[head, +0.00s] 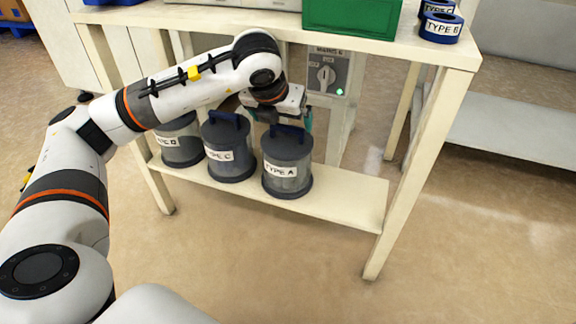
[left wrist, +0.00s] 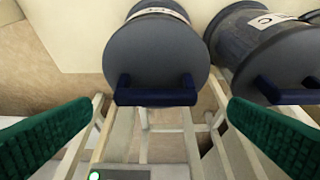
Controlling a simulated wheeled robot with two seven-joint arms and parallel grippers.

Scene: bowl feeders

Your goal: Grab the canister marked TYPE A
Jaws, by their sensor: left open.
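The canister marked TYPE A (head: 287,160) stands upright at the right end of the row on the lower shelf. It is dark grey with a clear lower part and a blue handle on its lid. My left gripper (head: 284,117) is open and empty just above and behind this handle. In the left wrist view, the canister's lid (left wrist: 158,55) and blue handle (left wrist: 156,97) lie between the two green fingers of the gripper (left wrist: 160,112), touching neither as far as I can see. Its label is mostly cut off there. My right gripper is out of view.
The TYPE C canister (head: 229,150) stands close to the left, and another canister (head: 181,142) stands beyond it. The lower shelf (head: 345,203) is bare to the right.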

